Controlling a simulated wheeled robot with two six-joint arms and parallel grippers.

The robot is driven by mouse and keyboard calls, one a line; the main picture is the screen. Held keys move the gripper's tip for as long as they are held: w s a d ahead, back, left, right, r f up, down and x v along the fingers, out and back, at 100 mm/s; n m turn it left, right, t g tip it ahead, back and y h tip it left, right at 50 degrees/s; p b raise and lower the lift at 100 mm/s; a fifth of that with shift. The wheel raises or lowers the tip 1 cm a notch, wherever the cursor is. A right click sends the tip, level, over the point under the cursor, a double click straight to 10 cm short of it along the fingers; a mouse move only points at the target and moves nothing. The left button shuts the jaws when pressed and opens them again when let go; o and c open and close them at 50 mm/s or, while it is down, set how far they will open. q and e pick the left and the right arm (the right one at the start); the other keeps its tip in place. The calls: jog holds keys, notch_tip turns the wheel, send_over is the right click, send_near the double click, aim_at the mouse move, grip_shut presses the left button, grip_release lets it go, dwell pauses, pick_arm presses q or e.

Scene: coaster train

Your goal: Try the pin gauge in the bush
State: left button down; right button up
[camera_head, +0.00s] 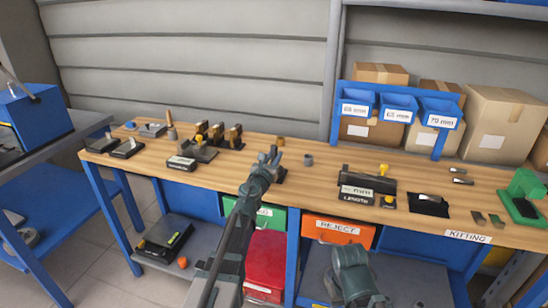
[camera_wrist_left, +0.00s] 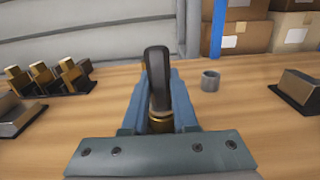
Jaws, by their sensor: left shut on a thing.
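My left gripper (camera_head: 268,160) is above the middle of the wooden bench, and it also shows in the left wrist view (camera_wrist_left: 160,105). It is shut on the pin gauge (camera_wrist_left: 157,75), which has a long dark body and a brass collar low between the fingers. The gauge leans slightly in the wrist view. A small grey ring, which looks like the bush (camera_wrist_left: 210,81), stands on the bench to the right of and beyond the gripper, apart from the gauge. It also shows in the head view (camera_head: 308,160). My right gripper's fingers are not visible.
Brass pieces on dark stands (camera_head: 217,135) are to the left. A dark block with a label (camera_head: 368,185) is to the right. Blue bins (camera_head: 398,108) and cartons (camera_head: 500,125) stand at the back right. Bare wood surrounds the ring.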

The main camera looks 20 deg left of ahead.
pick_arm(q)
jog(key=shift+f, duration=0.2)
dwell(0.7)
jog(key=c, duration=0.6)
grip_release()
jog(key=shift+s, duration=0.1)
